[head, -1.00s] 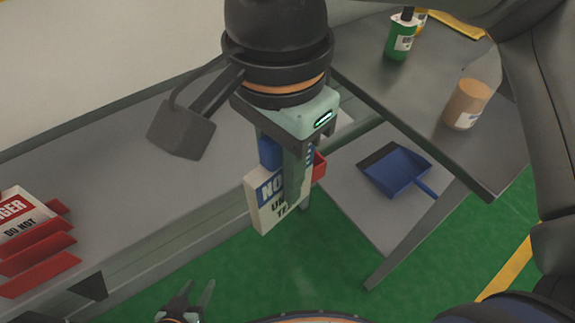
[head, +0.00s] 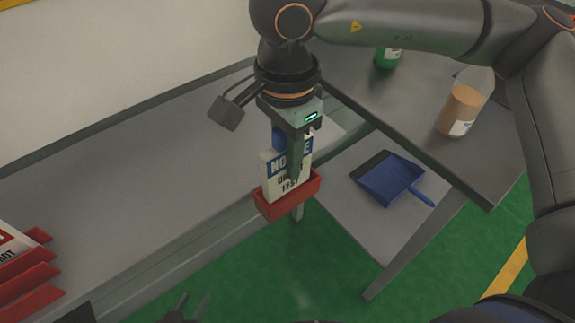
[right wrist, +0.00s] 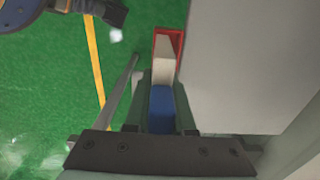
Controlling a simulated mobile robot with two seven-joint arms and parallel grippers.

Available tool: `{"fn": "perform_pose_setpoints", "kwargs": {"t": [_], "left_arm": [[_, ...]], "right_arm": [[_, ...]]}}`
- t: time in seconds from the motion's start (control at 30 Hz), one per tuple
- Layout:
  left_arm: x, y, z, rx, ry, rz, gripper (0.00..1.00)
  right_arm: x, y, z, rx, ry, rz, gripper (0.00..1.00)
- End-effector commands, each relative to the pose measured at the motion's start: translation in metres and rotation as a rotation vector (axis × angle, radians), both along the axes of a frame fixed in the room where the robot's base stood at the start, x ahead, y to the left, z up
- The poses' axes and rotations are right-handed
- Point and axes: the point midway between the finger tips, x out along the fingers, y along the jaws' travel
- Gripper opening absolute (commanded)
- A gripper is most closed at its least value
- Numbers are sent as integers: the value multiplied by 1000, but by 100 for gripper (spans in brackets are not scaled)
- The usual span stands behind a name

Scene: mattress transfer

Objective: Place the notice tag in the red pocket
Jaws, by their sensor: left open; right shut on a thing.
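The notice tag (head: 272,180) is a white card with a blue band and a blue upper end. My right gripper (head: 295,165) is shut on it and points down. The tag stands roughly upright, its lower edge hidden behind the front wall of the red pocket (head: 288,201), so it appears at least partly inside. In the right wrist view the pale tag (right wrist: 164,60) lies within the red pocket rim (right wrist: 170,31). Whether it touches the pocket floor is hidden. My left gripper (head: 190,303) is open and empty at the bottom edge of the head view.
A grey ledge (head: 150,165) runs along the wall, with red holders (head: 28,275) and a danger sign (head: 12,245) at the left. At the right are a grey table (head: 400,110), an orange-filled bottle (head: 463,105), a green bottle (head: 388,57) and a blue dustpan (head: 385,180).

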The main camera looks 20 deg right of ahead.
Motion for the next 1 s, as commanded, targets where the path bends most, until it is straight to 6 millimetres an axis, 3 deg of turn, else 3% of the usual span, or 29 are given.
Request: {"fn": "perform_pose_setpoints", "kwargs": {"t": [0.17,0.4,0.83,0.87,1.0], "left_arm": [[0,0,-1,1,2,1,50],[0,1,0,1,3,0,50],[3,2,-5,3,-5,2,50],[3,2,-3,3,-6,2,50],[4,2,-2,3,-7,3,50]], "right_arm": [[9,-4,-11,1,1,-3,0],[11,-6,-43,0,1,0,0],[11,-5,-51,1,0,-1,0],[11,-5,-50,1,0,-1,24],[11,-5,-49,1,1,-1,40]]}}
